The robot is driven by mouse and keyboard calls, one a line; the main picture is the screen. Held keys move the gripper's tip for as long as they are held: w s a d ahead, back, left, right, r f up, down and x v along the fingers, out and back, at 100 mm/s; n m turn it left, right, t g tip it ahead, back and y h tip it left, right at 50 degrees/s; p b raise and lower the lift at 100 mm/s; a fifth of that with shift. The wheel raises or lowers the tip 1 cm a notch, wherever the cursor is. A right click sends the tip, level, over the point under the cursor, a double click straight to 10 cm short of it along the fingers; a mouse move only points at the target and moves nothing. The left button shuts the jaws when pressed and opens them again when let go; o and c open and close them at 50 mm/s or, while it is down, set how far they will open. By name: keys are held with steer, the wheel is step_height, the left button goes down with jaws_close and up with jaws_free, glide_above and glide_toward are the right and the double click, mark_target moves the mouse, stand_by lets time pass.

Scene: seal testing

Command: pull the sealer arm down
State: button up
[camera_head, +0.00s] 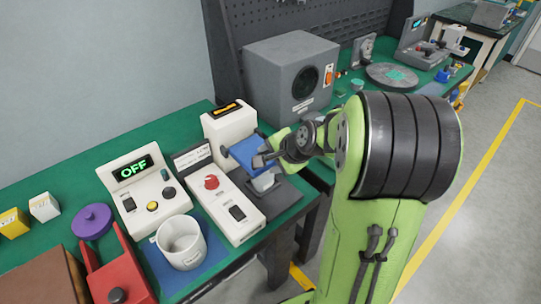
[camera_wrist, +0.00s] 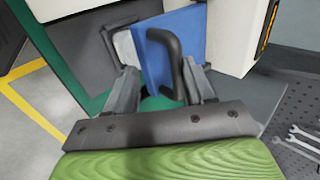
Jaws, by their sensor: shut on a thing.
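The sealer arm is a blue plate (camera_head: 242,153) hinged on a white sealer housing (camera_head: 222,132). It sits tilted above a small pale pad (camera_head: 264,181) on a dark grey base (camera_head: 284,199). In the wrist view, the blue plate (camera_wrist: 158,50) carries a black bar handle (camera_wrist: 172,50). My gripper (camera_head: 262,158) is at the front of the blue plate. In the wrist view, my gripper (camera_wrist: 158,90) has its fingers on both sides of the handle's lower end and is shut on it. The exact finger contact is partly hidden.
A white control box with a red knob (camera_head: 211,182) stands close to the left of the sealer. A panel reading OFF (camera_head: 133,169) and a white cup (camera_head: 181,241) are further left. A grey oven (camera_head: 290,72) stands behind. The bench's front edge is near.

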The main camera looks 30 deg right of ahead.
steer(key=p+v, duration=0.4)
steer(key=v, duration=1.1)
steer(key=shift+s+r, duration=0.2)
steer(key=shift+s, duration=0.1)
